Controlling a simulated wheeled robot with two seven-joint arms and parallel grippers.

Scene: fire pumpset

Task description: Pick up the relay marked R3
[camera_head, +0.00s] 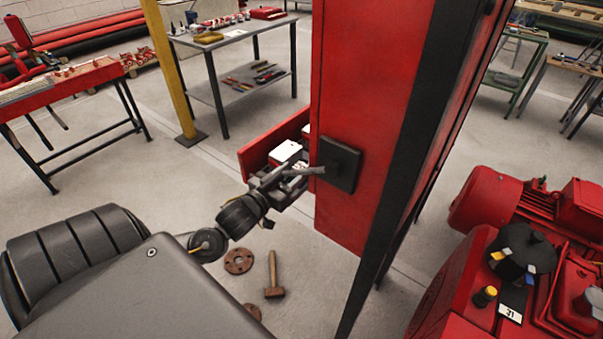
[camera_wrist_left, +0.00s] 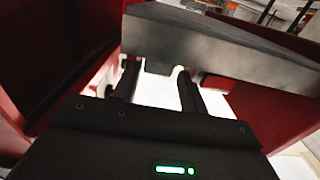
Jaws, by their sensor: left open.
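My left gripper (camera_head: 288,178) is beside the red cabinet, close to the black box-shaped fitting on its face. In the left wrist view its two dark fingers (camera_wrist_left: 157,74) are apart, with a bright white surface showing between and beyond them. White-topped pieces (camera_head: 286,152) sit behind the gripper, by a red panel. I cannot read any R3 mark, so I cannot tell whether one of them is the relay. The gripper partly hides this area. My right gripper is not in view.
The tall red cabinet (camera_head: 360,90) with its black fitting (camera_head: 339,164) stands close to the gripper. A grey bar (camera_wrist_left: 225,50) crosses above the fingers. A red panel (camera_head: 262,145) is behind. A hammer (camera_head: 273,278) lies on the floor. Red pump machinery (camera_head: 455,275) stands right.

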